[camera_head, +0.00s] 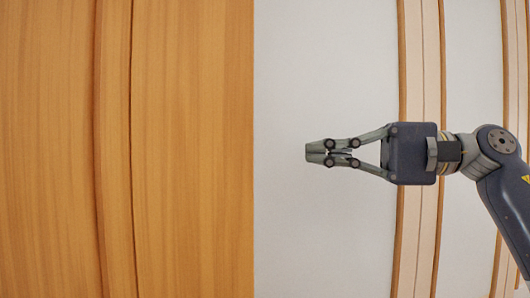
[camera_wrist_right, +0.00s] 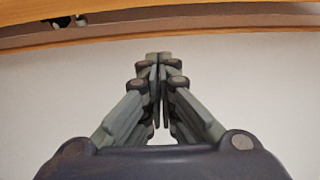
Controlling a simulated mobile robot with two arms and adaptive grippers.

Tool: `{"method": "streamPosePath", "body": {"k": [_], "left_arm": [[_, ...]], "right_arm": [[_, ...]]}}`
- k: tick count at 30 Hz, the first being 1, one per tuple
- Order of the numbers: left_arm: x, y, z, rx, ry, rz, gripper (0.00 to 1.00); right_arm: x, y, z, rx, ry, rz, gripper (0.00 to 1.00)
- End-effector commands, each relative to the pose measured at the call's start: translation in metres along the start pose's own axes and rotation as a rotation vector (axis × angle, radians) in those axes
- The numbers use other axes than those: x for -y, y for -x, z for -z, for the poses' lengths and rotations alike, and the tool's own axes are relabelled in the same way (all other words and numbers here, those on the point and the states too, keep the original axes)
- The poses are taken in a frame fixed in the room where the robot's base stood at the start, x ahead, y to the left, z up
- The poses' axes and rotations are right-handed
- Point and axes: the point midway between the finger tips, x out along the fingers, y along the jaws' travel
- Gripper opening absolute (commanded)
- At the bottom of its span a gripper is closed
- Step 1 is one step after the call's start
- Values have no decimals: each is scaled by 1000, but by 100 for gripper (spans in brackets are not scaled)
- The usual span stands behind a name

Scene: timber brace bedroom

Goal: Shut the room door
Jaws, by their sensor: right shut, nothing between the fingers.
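A large wooden surface (camera_head: 190,150) with vertical grain and raised vertical edges fills the left half of the head view. It looks like the room door or its frame, seen very close; no handle or hinge shows, so I cannot tell how far open the door is. My right gripper (camera_head: 318,152) points left in front of the white wall, its fingertips a little right of the wood's edge in the picture. It is shut and empty. In the right wrist view the closed fingers (camera_wrist_right: 158,60) point up towards a wooden edge, with no clear contact. My left gripper is out of view.
A white wall (camera_head: 330,240) with vertical timber strips (camera_head: 408,240) stands behind my right arm. In the right wrist view a wooden strip (camera_wrist_right: 220,22) crosses the top, with a darker band and a small dark object beyond it.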

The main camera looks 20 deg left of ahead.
Motion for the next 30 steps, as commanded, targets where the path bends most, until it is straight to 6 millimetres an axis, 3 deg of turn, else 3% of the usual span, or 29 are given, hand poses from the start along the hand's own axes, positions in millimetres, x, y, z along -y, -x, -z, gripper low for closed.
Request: {"method": "streamPosePath", "body": {"k": [5,16,18,30], "left_arm": [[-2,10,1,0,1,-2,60],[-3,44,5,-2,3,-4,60],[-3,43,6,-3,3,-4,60],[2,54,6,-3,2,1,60]], "right_arm": [[2,-23,-2,5,5,-8,0],[4,-104,-2,7,2,-4,0],[2,-95,-10,1,5,-3,0],[0,-85,-37,2,3,-2,0]]}}
